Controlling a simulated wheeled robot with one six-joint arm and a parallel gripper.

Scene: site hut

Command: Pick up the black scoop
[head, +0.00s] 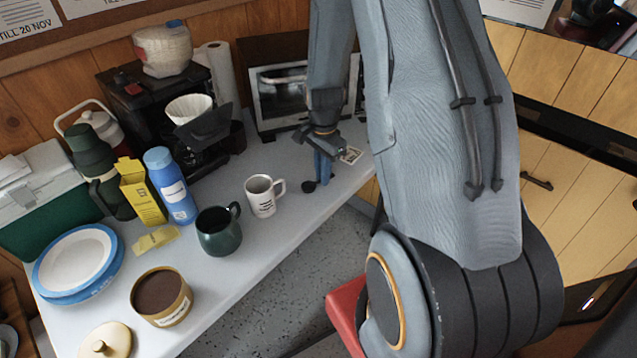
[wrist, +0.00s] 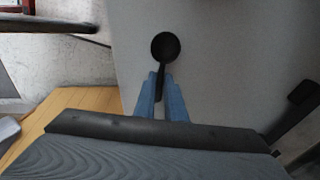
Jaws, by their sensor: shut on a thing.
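The black scoop (wrist: 165,47) shows in the wrist view with its round bowl pointing away from my gripper and its handle running back between the fingers. My gripper (wrist: 161,85) is shut on the handle with its two blue fingers. In the head view the scoop (head: 309,186) is a small dark shape at the worktop's right part, beside the fingertips of my gripper (head: 322,178). Most of its handle is hidden by the fingers. I cannot tell whether the scoop touches the worktop.
A white mug (head: 262,197) stands left of my gripper, with a dark green mug (head: 218,231) further left. A toaster oven (head: 283,97) stands behind, beside the coffee maker (head: 190,140). A small card (head: 351,155) lies to the right. The worktop's front edge is close.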

